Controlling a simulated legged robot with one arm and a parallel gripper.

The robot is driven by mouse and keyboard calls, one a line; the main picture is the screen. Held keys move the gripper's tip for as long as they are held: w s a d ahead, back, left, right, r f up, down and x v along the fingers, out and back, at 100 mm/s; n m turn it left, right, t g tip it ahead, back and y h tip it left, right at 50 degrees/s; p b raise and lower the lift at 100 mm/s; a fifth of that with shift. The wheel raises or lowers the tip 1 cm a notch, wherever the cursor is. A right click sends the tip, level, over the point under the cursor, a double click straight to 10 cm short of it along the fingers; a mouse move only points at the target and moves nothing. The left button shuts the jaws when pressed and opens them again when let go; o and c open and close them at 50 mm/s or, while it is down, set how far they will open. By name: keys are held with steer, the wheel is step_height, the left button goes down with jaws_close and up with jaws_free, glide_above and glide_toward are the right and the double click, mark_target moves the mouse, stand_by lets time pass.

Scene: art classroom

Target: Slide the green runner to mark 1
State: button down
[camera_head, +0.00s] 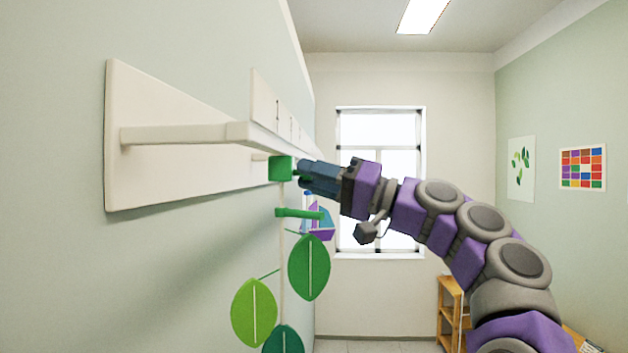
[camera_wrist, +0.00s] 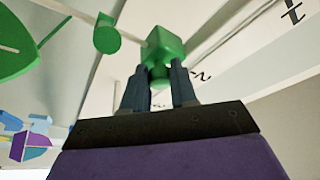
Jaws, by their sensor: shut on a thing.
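The green runner (camera_head: 281,168) is a small block at the underside of a pale rail (camera_head: 180,134) that stands out from the left wall. It also shows in the wrist view (camera_wrist: 163,45), with a round green knob (camera_wrist: 160,76) below the block. My gripper (camera_head: 304,172) reaches in from the right, its fingers shut on the runner's knob. The wrist view shows the fingers on both sides of the knob. A pale scale plate (camera_head: 264,100) above the rail carries dark marks; I cannot read which is mark 1.
Below the runner hang a cord, a green peg (camera_head: 298,213) and several green leaves (camera_head: 309,267). A blue and purple shape (camera_head: 322,222) hangs behind them. A wooden shelf (camera_head: 449,305) stands by the window (camera_head: 380,180). The space between my arm and the window looks free.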

steer(key=s+b, duration=0.6)
steer(key=s, duration=0.6)
steer(key=shift+r, duration=0.15)
steer(key=shift+w+a, duration=0.1)
steer(key=c, duration=1.2)
jaws_free()
steer(key=shift+o, duration=1.4)
steer(key=shift+d, duration=0.2)
steer(key=shift+d, duration=0.1)
